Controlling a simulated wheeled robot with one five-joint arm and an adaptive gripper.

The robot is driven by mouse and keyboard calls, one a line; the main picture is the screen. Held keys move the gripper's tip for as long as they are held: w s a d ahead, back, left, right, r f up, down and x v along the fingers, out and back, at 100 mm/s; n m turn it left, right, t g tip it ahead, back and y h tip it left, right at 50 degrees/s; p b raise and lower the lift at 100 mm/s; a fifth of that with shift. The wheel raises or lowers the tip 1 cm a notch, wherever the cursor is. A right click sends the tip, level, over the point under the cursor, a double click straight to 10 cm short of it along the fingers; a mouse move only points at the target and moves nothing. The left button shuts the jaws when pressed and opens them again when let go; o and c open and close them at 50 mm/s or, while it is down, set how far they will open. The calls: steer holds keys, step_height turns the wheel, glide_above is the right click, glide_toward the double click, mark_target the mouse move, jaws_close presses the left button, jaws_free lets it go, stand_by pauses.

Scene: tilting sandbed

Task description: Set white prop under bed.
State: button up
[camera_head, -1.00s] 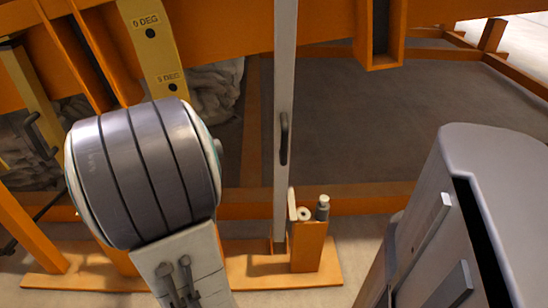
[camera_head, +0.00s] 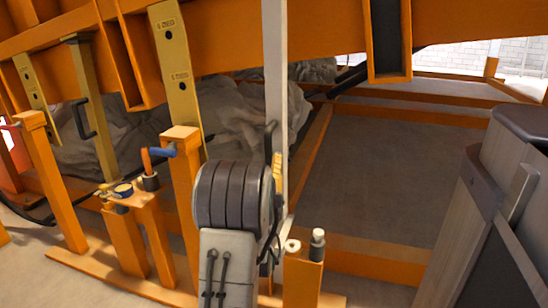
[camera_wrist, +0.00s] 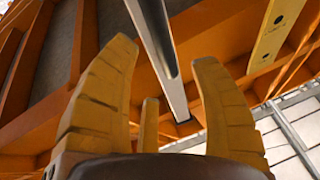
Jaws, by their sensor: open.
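The white prop (camera_head: 276,70) is a tall upright bar in the head view, standing before the orange bed (camera_head: 225,60). A dark handle on it shows beside my arm. My wrist covers much of its lower part. In the wrist view the prop (camera_wrist: 158,45) runs between and past the fingertips of my open gripper (camera_wrist: 167,58). I cannot tell whether the fingers touch it. In the head view my gripper is mostly hidden behind my wrist; a little yellow finger shows beside the prop.
A yellow bar marked in degrees (camera_head: 178,70) hangs left of the prop. An orange post with small fittings (camera_head: 302,280) stands at the prop's lower right. An orange stand with a blue-handled crank (camera_head: 160,152) is at left. Grey floor lies open inside the frame at right.

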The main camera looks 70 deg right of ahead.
mark_target(271, 151)
steer(key=shift+x, duration=3.4)
steer(key=shift+c, duration=0.3)
jaws_close()
